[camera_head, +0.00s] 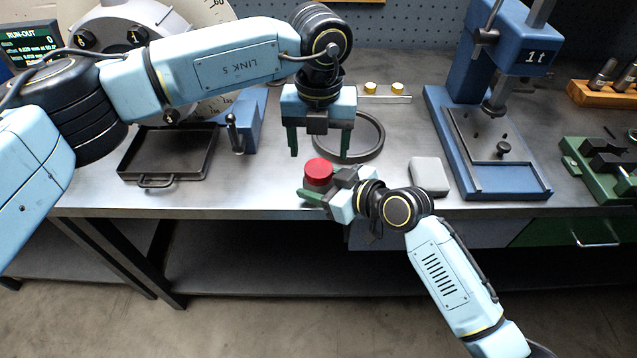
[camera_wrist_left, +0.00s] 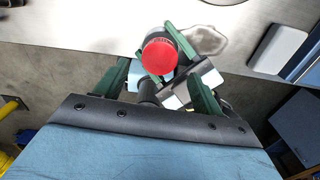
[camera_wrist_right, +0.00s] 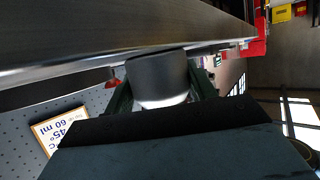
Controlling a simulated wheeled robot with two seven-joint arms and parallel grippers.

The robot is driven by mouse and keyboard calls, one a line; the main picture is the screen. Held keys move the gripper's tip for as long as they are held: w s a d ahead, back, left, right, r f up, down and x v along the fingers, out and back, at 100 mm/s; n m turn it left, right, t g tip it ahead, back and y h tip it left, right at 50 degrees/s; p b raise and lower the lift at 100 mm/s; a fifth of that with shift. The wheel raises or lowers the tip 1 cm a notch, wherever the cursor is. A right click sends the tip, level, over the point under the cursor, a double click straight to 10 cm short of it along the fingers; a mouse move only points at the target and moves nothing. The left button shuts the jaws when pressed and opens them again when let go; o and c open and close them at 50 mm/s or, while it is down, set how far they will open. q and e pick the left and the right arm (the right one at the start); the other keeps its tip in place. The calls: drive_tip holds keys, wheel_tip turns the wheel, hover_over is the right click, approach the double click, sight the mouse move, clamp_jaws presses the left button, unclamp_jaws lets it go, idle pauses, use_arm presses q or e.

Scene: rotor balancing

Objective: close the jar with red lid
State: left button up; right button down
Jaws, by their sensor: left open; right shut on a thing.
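The red lid (camera_head: 318,168) sits on top of a jar; I cannot tell whether it is fully seated. The lid also shows as a red disc in the left wrist view (camera_wrist_left: 160,55). My right gripper (camera_head: 320,187) is shut around the jar near the bench's front edge. In the right wrist view the jar's grey body (camera_wrist_right: 157,75) is between the fingers. My left gripper (camera_head: 319,145) is open and empty, pointing down just above the lid, fingers apart on either side and not touching it.
A dark ring (camera_head: 370,150) lies behind the lid. A grey pad (camera_head: 429,175) lies to the right, beside a blue press (camera_head: 465,165). A black tray (camera_head: 127,163) stands at the left. The bench's front edge (camera_head: 250,211) is close to the right gripper.

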sight(318, 168)
use_arm(q)
drive_tip(key=shift+c, duration=0.3)
drive_tip(key=n, duration=0.1)
drive_tip(key=r+n, duration=0.1)
drive_tip(key=n, duration=0.2)
drive_tip(key=shift+r, duration=0.3)
drive_tip(key=n, duration=0.2)
drive_tip(key=r+n, duration=0.1)
drive_tip(key=n, duration=0.1)
drive_tip(key=r+n, duration=0.1)
drive_tip(key=shift+n, duration=0.4)
drive_tip(key=shift+f, duration=0.15)
drive_tip(key=shift+f, duration=3.95)
drive_tip(key=shift+c, duration=0.5)
drive_tip(key=c, duration=0.9)
drive_tip(key=m, duration=0.4)
drive_tip(key=shift+c, duration=0.2)
drive_tip(key=m, duration=0.5)
drive_tip(key=shift+m, duration=0.4)
